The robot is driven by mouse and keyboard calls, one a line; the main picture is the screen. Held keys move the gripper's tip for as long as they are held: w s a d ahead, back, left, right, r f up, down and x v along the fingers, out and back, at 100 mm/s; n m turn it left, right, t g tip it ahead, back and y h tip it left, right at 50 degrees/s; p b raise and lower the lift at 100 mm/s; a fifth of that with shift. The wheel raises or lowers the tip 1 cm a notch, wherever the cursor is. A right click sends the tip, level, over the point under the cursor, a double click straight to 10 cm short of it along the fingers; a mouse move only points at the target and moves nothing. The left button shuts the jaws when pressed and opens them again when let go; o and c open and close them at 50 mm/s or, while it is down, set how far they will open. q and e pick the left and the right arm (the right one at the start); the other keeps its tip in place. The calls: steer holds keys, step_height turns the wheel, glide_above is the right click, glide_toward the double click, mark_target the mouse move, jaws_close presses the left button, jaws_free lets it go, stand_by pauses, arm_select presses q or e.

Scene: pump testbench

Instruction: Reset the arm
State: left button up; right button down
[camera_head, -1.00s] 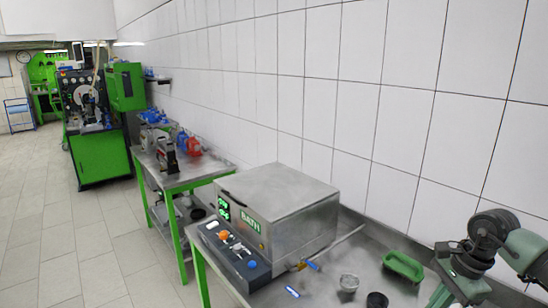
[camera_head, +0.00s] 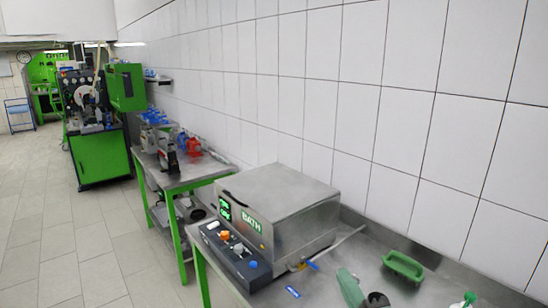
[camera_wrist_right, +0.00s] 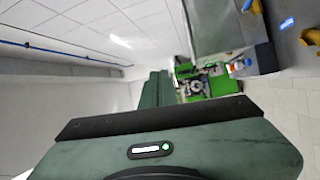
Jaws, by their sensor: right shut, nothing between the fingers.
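My right gripper (camera_head: 350,287) shows as a dark green shape at the bottom edge of the head view, over the steel worktop (camera_head: 330,262). Its fingers (camera_wrist_right: 157,90) also show in the right wrist view, shut together with nothing between them. My left gripper is in neither view.
A steel bath unit (camera_head: 279,205) with a control panel stands left of my right gripper. A green and white thing (camera_head: 465,301) is cut off lower right.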

steer(key=s+d+f+m+g+h, duration=0.35)
steer(key=s+f+m, duration=0.2)
steer(key=f, duration=0.25)
steer(key=s+d+f+m+g+h, duration=0.2)
steer(key=s+d+f+m+g, duration=0.1)
steer(key=s+f+m+g, duration=0.25)
steer(key=s+f+m+g+y, duration=0.1)
steer(key=s+f+m+g, duration=0.2)
steer(key=s+f, duration=0.35)
steer(key=s+f+m+g, duration=0.3)
steer(key=s+f, duration=0.1)
steer(key=s, duration=0.6)
steer(key=s+a+f+g+b, duration=0.1)
steer(key=s+f+g+b, duration=0.2)
steer(key=f, duration=2.8)
steer(key=s+d+f+b, duration=0.3)
steer(key=s+f+b, duration=0.1)
steer(key=s+f, duration=1.2)
step_height(320, 180, down, 3)
steer(key=shift+s+r, duration=0.2)
steer(key=shift+s, duration=0.15)
